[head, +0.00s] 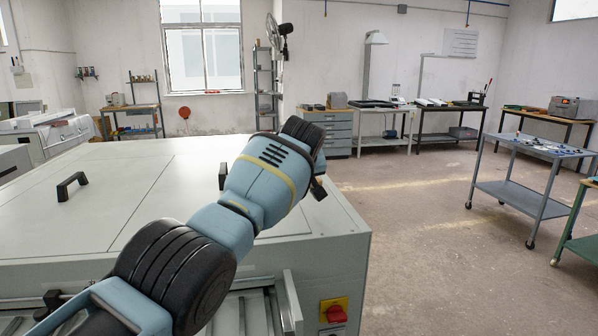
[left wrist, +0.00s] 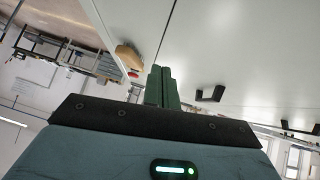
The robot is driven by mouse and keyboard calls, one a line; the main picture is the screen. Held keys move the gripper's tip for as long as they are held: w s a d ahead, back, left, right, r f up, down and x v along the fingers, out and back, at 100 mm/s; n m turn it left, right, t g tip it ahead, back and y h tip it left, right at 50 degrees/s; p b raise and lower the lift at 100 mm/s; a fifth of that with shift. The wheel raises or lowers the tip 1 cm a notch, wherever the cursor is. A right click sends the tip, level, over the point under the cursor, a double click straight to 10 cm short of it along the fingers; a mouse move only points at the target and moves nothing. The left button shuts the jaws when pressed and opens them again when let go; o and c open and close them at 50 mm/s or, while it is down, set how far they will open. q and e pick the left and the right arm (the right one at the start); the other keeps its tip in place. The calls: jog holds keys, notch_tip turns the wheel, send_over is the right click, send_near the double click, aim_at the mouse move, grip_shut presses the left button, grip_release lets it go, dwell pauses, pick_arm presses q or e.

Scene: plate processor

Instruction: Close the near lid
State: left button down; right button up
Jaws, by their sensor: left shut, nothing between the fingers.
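The machine's pale grey top has two flat panels side by side, a left panel (head: 100,215) and a right panel (head: 165,215), with a thin seam between them. Both look level; I cannot tell which one is the near lid. A black handle (head: 72,186) stands on the left panel. Another handle (head: 222,176) is partly hidden behind my left arm. My left gripper (left wrist: 162,72) is shut and empty, beside a pale panel (left wrist: 240,50) with a dark seam and a black handle (left wrist: 210,94). Contact is unclear. In the head view my wrist hides its fingers. My right gripper is out of view.
A red and yellow switch (head: 333,310) is on the machine's front right corner. Metal rails (head: 240,305) show in an opening at the front, below my arm. The floor (head: 420,230) to the right is clear up to a wheeled blue cart (head: 520,195). Workbenches line the back wall.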

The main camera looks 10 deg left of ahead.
pick_arm(q)
jog(key=shift+d+f, duration=0.15)
jog(key=shift+f, duration=0.6)
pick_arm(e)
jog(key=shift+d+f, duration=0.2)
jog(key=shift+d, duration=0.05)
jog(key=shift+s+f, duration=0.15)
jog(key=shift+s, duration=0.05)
